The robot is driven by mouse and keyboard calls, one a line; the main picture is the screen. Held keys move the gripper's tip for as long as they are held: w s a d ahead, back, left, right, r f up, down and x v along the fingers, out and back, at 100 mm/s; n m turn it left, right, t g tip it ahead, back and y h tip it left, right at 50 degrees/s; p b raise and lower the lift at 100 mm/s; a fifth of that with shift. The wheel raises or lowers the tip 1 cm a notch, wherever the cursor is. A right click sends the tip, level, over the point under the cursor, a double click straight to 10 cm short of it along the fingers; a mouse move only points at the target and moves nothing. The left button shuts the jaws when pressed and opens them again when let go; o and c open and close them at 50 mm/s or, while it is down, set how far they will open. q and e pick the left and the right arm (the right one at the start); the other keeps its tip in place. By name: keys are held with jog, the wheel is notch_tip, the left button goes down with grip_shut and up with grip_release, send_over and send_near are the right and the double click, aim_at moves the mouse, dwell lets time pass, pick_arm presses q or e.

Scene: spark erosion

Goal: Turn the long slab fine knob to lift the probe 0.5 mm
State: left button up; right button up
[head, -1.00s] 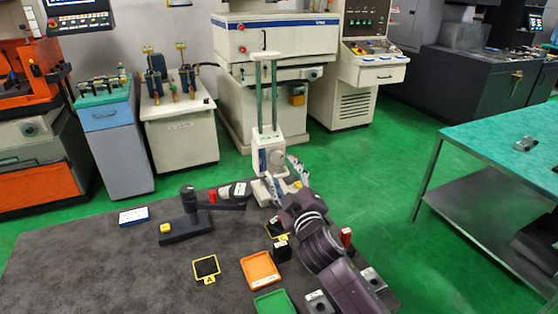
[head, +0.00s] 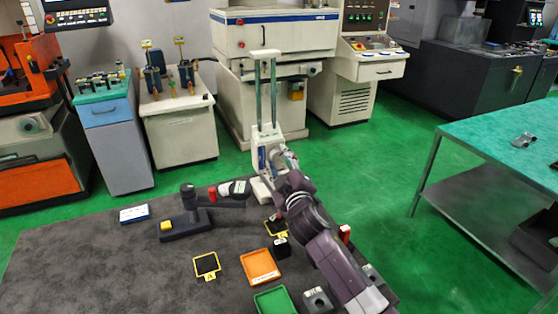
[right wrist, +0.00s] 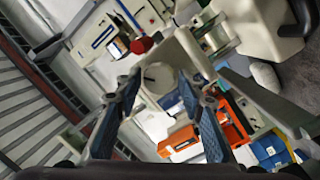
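A white gauge stand (head: 258,140) with two tall columns stands at the far edge of the dark grey table. In the right wrist view a round pale knob (right wrist: 158,77) sits on a whitish housing. My right gripper (right wrist: 158,84) is open, with one finger on each side of the knob. I cannot tell whether the fingers touch it. In the head view my right gripper (head: 284,160) is at the right side of the stand and hides the knob. The probe cannot be made out clearly. My left gripper is not in view.
A dark stand (head: 187,222) with a side arm is left of the gauge stand, near a red cylinder (head: 213,194). An orange tray (head: 260,265), a green tray (head: 273,301) and a black block (head: 281,248) lie nearer. The left of the table is mostly bare.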

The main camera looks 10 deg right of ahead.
jog(key=c, duration=0.7)
jog(key=shift+m, duration=0.4)
jog(key=shift+c, duration=0.2)
jog(key=o, duration=1.2)
jog(key=shift+c, duration=0.2)
jog(key=shift+s, duration=0.1)
jog(key=s, duration=1.2)
jog(key=shift+d, duration=0.25)
